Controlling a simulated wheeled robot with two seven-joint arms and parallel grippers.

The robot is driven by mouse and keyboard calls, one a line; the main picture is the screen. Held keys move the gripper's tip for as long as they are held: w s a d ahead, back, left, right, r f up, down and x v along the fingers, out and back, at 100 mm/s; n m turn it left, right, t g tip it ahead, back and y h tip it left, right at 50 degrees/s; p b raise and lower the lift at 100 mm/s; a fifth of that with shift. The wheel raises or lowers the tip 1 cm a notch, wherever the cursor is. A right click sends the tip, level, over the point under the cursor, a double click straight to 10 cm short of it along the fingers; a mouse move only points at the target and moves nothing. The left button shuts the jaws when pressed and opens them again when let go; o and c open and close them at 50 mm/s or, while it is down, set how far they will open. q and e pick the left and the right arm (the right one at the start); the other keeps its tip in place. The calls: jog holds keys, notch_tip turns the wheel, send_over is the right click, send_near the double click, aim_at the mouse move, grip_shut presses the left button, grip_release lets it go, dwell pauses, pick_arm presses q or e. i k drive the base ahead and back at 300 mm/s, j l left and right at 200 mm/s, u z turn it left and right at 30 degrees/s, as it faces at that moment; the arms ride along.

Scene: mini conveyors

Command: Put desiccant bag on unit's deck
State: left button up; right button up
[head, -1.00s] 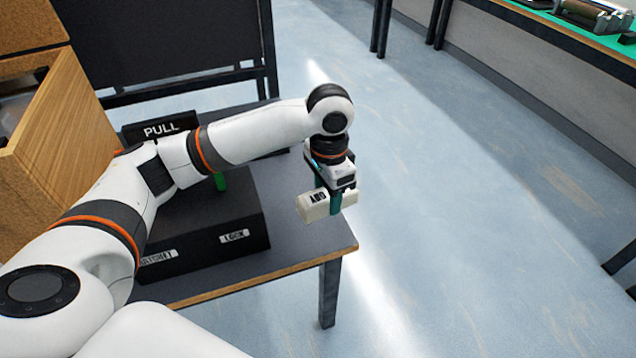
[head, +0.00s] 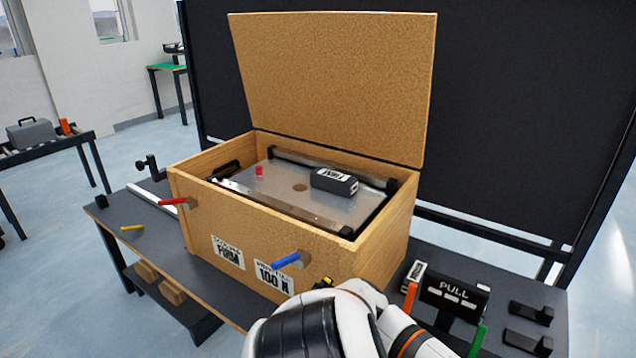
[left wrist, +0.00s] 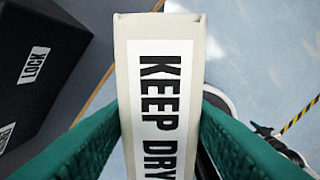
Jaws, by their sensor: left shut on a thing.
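The desiccant bag (left wrist: 160,30) is a cream-white block with a "KEEP DRY" label, filling the middle of the left wrist view. My left gripper (left wrist: 160,140) is shut on it, with a green finger on each side. In the head view, part of my left arm shows at the bottom, but the gripper and bag are not visible. The unit sits inside an open wooden crate (head: 215,228). Its grey deck (head: 275,188) carries a red knob (head: 259,170) and a dark labelled box (head: 334,181). My right gripper is not in view.
The crate's lid (head: 335,85) stands up at the back. Red (head: 173,201) and blue (head: 286,261) handles stick out of its front. A "PULL" block (head: 454,294) is on the table at right. In the left wrist view, a black box (left wrist: 40,60) is left of the bag.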

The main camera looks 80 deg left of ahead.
aim_at(314, 205)
jog(key=k+j+z, duration=0.5)
jog(key=k+z, duration=0.2)
jog(key=k, duration=0.15)
jog(key=k+j+z, duration=0.1)
jog(key=k+z, duration=0.25)
jog(key=k+j, duration=0.1)
jog(key=k, duration=1.35)
jog(key=l+u, duration=0.05)
